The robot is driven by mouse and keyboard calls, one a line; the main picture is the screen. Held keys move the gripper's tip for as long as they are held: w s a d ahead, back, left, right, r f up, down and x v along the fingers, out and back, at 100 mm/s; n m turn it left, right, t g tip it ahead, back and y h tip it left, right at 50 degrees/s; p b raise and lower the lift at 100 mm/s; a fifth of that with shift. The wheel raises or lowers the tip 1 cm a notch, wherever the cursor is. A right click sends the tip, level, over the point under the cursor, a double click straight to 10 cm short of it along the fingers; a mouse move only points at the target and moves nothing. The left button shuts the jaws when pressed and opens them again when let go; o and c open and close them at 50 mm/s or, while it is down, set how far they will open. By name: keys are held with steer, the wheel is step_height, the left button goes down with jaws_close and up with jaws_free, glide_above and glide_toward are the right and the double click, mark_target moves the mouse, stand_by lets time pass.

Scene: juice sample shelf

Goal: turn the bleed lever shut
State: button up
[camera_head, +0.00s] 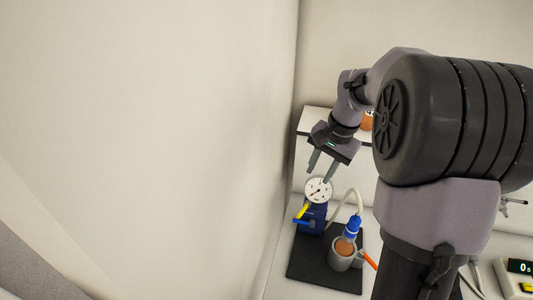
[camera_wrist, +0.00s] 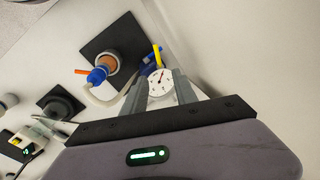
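A blue fixture (camera_head: 313,216) with a round white dial gauge (camera_head: 318,190) stands on a dark base plate (camera_head: 308,262). A yellow lever (camera_head: 302,211) sticks out at its left, below the gauge, with a blue bar (camera_head: 299,221) under it. In the wrist view the yellow lever (camera_wrist: 157,54) shows just beyond the gauge (camera_wrist: 160,82). An orange handle (camera_head: 369,260) sits by the cup; nothing marks which part is the bleed lever. My gripper (camera_head: 321,170) is open and empty above the gauge, its fingers (camera_wrist: 160,78) apart and clear of the levers.
A grey cup (camera_head: 342,260) with a blue-capped nozzle (camera_head: 352,227) and a pale hose stands right of the fixture. A white shelf (camera_head: 314,122) is behind. A display box (camera_head: 517,278) is at the right. A wall rises close at the left.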

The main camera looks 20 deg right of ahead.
mark_target(303, 210)
steer(key=f+b, duration=0.1)
steer(key=f, duration=0.4)
steer(key=w+a+f+b, duration=0.1)
steer(key=f, duration=0.5)
steer(key=w+f+b, duration=0.1)
steer(key=f, duration=0.5)
steer(key=shift+w+a+f+b, duration=0.15)
steer(key=shift+a+b, duration=0.1)
steer(key=shift+b, duration=0.15)
jaws_close()
